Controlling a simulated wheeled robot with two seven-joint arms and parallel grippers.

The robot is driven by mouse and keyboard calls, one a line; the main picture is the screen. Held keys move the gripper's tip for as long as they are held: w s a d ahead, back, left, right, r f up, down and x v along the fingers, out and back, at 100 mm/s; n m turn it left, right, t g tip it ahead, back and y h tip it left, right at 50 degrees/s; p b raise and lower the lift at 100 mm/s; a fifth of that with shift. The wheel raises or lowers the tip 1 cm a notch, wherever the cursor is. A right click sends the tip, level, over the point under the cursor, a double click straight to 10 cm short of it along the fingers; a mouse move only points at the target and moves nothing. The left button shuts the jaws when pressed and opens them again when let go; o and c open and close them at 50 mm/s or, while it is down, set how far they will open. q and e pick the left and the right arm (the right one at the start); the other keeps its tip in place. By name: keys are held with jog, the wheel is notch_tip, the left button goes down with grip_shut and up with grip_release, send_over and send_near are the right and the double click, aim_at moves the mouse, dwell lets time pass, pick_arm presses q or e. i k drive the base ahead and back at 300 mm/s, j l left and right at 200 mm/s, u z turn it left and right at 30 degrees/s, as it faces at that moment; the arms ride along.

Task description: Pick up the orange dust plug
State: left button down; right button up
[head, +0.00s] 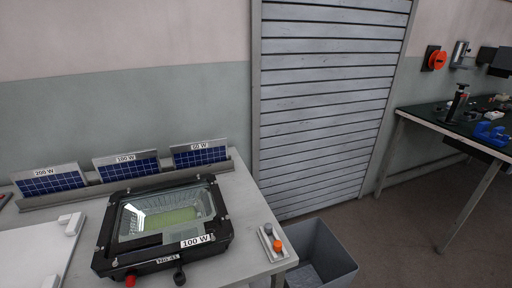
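The orange dust plug (278,246) stands at the lower end of a small light holder (264,242) near the right edge of the table. A grey plug (268,229) sits at the holder's other end, just behind the orange one. Neither of my grippers shows in the head view.
The black floodlight housing (110,232), labelled 100 W, lies on the table (245,207) left of the plug. Labelled solar panels (126,165) stand in a rack behind. A grey open bin (340,264) stands right of the table. A dark-topped workbench (440,118) is farther right.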

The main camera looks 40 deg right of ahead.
aim_at(277, 246)
jog(key=l+z, duration=0.15)
jog(key=z, duration=0.2)
jog(key=l+z, duration=0.15)
jog(key=z, duration=0.15)
jog(key=l+z, duration=0.1)
jog(key=z, duration=0.25)
